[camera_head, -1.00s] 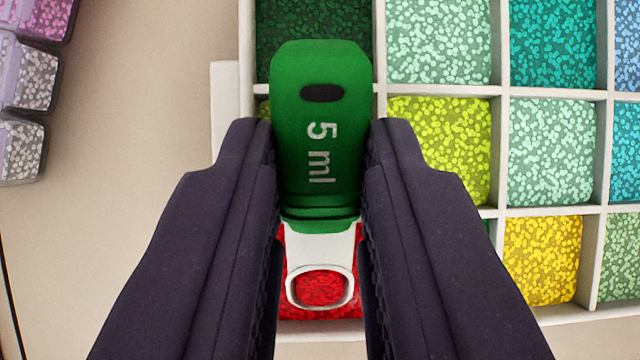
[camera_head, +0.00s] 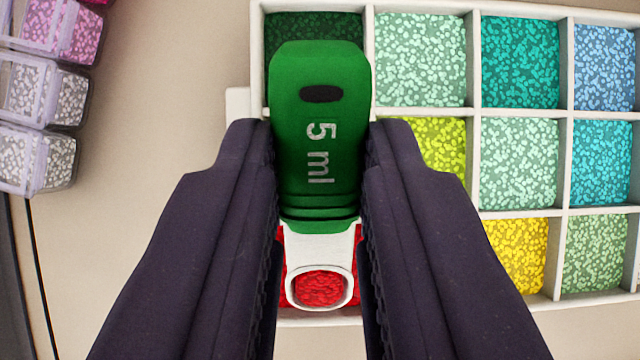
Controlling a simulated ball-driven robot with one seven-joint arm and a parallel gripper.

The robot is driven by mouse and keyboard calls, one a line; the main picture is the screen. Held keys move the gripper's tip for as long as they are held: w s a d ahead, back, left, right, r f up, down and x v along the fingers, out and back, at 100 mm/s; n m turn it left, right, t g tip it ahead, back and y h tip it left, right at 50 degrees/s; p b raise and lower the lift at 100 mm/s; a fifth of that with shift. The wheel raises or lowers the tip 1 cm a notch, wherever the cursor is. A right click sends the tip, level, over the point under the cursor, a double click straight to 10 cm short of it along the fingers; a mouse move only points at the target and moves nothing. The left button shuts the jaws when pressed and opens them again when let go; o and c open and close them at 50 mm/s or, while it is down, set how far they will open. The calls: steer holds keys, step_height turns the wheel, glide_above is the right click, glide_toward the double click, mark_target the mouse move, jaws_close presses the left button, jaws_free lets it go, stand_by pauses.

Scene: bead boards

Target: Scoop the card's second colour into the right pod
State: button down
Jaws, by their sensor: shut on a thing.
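My gripper (camera_head: 318,190) is shut on the green handle of a scoop (camera_head: 318,110) marked "5 ml". The scoop's white bowl (camera_head: 320,245) points toward the bottom of the picture, over a compartment of red beads (camera_head: 358,290). Red beads show inside the bowl's round rim. My fingers hide much of the red compartment. No card shows, and I cannot make out which thing is the right pod.
The white bead tray (camera_head: 420,112) fills the right side, with compartments of green, teal, blue and yellow beads. Clear containers (camera_head: 40,85) of pink and whitish beads line the upper left. Bare beige table (camera_head: 160,100) lies between them.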

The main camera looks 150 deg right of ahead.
mark_target(322, 88)
steer(key=shift+w+r, duration=0.1)
steer(key=shift+r, duration=0.35)
steer(key=w+g+p, duration=0.1)
steer(key=g+p, duration=0.1)
steer(key=p, duration=0.1)
steer(key=g+p, duration=0.1)
steer(key=p, duration=0.2)
steer(key=shift+w+a+r+g+h, duration=0.1)
steer(key=shift+w+a+g+h, duration=0.1)
steer(key=shift+w+g+h, duration=0.2)
steer(key=g+p, duration=0.1)
steer(key=p, duration=0.1)
steer(key=r+p, duration=0.1)
steer(key=p, duration=0.1)
steer(key=shift+w+a+g, duration=0.1)
steer(key=shift+w+g, duration=0.2)
steer(key=shift+g, duration=0.1)
